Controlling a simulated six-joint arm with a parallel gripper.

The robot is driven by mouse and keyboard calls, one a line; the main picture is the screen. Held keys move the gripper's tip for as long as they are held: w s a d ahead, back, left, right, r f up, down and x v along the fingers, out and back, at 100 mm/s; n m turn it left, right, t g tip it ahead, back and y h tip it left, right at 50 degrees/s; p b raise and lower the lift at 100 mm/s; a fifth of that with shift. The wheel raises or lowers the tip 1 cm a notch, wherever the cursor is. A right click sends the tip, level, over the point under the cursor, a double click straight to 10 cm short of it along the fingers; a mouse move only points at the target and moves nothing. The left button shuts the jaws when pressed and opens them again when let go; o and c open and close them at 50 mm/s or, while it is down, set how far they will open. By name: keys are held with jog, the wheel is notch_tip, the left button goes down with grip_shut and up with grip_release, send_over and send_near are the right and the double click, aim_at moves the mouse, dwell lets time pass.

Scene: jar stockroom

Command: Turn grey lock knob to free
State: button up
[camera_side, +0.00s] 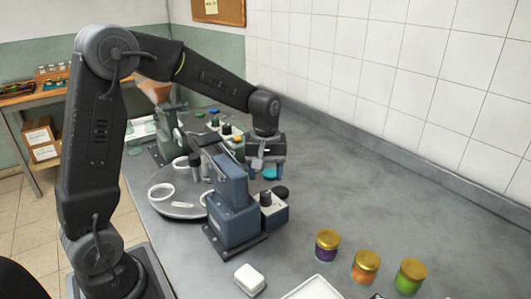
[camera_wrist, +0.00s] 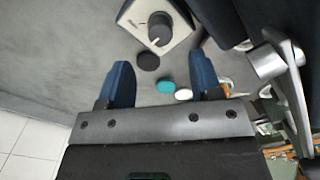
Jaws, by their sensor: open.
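A dark grey knob (camera_wrist: 160,27) with a pale pointer line sits on a light control box (camera_wrist: 178,22) at the top of the wrist view. In the side view the box (camera_side: 277,213) stands against the right of the blue machine (camera_side: 230,195), its dark knob (camera_side: 266,198) on top. I cannot tell whether this is the lock knob, nor read its marks. My gripper (camera_wrist: 163,78) is open and empty, its two blue fingers apart. In the side view my gripper (camera_side: 266,168) hangs above the bench behind the box, not touching the knob.
Black, teal (camera_wrist: 166,87) and white lids lie near my fingers in the wrist view. A silver lever (camera_wrist: 280,60) is at its right. A round turntable (camera_side: 180,207) with white rings stands left of the machine.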

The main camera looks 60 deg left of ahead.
aim_at(266, 193)
notch_tip(266, 193, up, 6)
jog(key=shift+r, duration=0.15)
dwell(0.4)
notch_tip(266, 193, down, 14)
jog(key=n, duration=0.9)
jog(key=shift+r, duration=0.1)
jog(key=shift+c, duration=0.4)
jog(key=c, duration=0.8)
jog(key=shift+c, duration=0.2)
